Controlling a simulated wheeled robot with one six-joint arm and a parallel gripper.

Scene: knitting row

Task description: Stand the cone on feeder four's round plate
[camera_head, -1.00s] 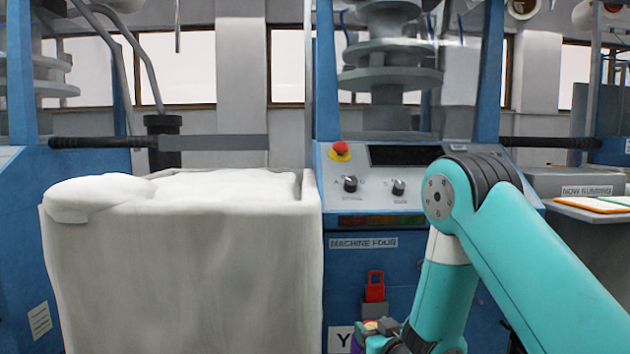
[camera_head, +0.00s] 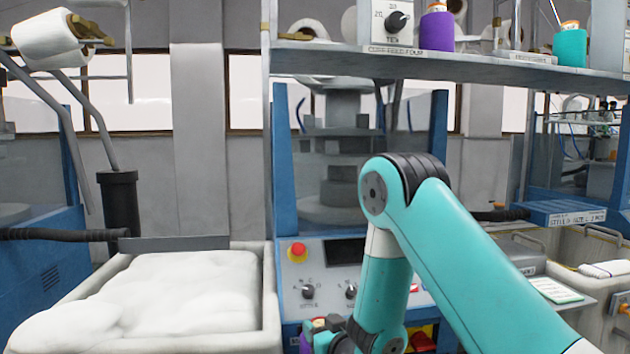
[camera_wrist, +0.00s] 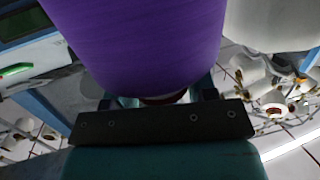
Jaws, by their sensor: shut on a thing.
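My gripper (camera_wrist: 158,98) is shut on a purple yarn cone (camera_wrist: 140,40), which fills the upper middle of the wrist view. In the head view my gripper (camera_head: 328,326) is low in the frame, in front of the machine's control panel, and mostly cut off. Only a sliver of purple shows beside it. Feeder four's label (camera_head: 395,51) is on the edge of a high shelf, under a dial (camera_head: 397,20). I cannot make out a bare round plate there.
On the shelf (camera_head: 480,64) stand another purple cone (camera_head: 437,30) and a teal cone (camera_head: 569,46). A bin of white fabric (camera_head: 270,315) stands left of my arm. The control panel (camera_head: 325,285) has a red button. A white roll (camera_head: 45,38) hangs at upper left.

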